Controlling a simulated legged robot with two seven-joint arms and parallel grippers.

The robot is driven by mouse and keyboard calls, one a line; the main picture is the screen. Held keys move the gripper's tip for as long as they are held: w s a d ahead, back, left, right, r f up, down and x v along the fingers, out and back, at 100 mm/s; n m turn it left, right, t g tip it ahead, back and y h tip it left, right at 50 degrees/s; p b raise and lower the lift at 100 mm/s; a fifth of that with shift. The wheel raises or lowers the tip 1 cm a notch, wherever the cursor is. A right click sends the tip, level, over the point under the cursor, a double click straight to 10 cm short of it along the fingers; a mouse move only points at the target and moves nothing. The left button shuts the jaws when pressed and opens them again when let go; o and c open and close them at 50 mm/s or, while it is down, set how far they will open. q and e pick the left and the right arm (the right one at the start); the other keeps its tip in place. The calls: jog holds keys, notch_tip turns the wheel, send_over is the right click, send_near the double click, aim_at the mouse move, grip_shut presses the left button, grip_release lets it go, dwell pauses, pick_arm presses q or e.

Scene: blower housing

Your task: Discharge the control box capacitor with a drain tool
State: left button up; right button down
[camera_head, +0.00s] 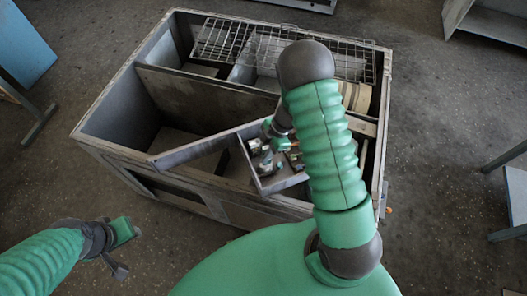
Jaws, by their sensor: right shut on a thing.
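The control box (249,168) is an open grey tray inside the blower housing, right of its middle, with several small dark, green and pale parts in it. My right arm reaches over the housing and bends back, so its gripper (272,148) is just above the control box. It is shut on the drain tool, which is too small and too covered by the gripper to make out clearly. Which part is the capacitor I cannot tell. My left gripper (117,247) is low at the left, outside the housing and away from the box; its jaws are unclear.
The blower housing (100,143) is a large open metal case on the dark floor, with partition walls. A wire rack (225,40) lies across its far side. Blue tables stand left (25,45) and right (515,200).

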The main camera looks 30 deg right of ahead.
aim_at(264, 149)
jog(key=shift+a, duration=0.1)
jog(key=shift+f, duration=0.3)
dwell(0.5)
dwell(2.4)
jog(key=shift+p, duration=0.4)
notch_tip(264, 149, up, 7)
jog(key=p, duration=0.8)
jog(key=shift+f, duration=0.1)
